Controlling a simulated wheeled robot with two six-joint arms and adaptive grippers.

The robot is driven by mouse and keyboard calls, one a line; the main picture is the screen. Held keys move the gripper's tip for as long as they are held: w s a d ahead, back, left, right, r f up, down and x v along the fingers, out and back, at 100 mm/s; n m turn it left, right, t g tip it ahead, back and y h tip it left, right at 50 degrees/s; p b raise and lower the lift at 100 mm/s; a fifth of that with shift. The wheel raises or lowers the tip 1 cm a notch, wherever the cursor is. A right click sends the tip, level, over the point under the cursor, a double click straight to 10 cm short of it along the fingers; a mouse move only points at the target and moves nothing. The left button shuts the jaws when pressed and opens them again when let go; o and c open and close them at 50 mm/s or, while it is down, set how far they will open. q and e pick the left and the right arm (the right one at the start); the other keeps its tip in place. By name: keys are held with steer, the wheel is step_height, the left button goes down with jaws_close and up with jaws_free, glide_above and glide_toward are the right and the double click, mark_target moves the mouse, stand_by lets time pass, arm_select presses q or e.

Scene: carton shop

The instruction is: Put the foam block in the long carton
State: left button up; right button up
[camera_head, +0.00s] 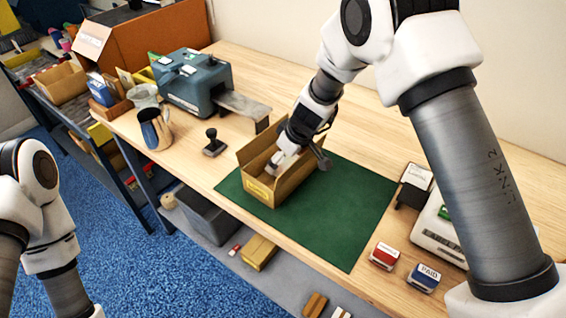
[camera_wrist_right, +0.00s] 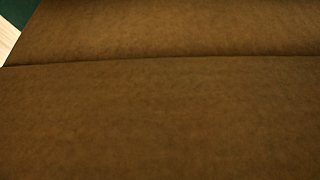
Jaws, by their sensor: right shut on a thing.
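The long carton (camera_head: 262,190) is an open brown box on the green mat, with its long flaps standing up. My right gripper (camera_head: 281,158) reaches down into it and is shut on a small pale thing, which I take to be the foam block (camera_head: 273,168); the gripper and the carton walls hide most of it. I cannot tell whether the block touches the carton floor.
The green mat (camera_head: 345,215) is clear right of the carton. A black-handled stamp (camera_head: 214,143), a metal jug (camera_head: 155,130) and a blue-grey machine (camera_head: 195,85) stand to the left.

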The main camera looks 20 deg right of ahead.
steer(key=shift+f, duration=0.8)
steer(key=shift+f+b, duration=0.2)
steer(key=shift+b, duration=0.15)
steer(key=o, duration=0.5)
steer(key=shift+r, duration=0.1)
steer(key=shift+r+p, duration=0.4)
steer(key=v, duration=1.1)
steer(key=shift+s+r, duration=0.2)
steer(key=shift+d, duration=0.1)
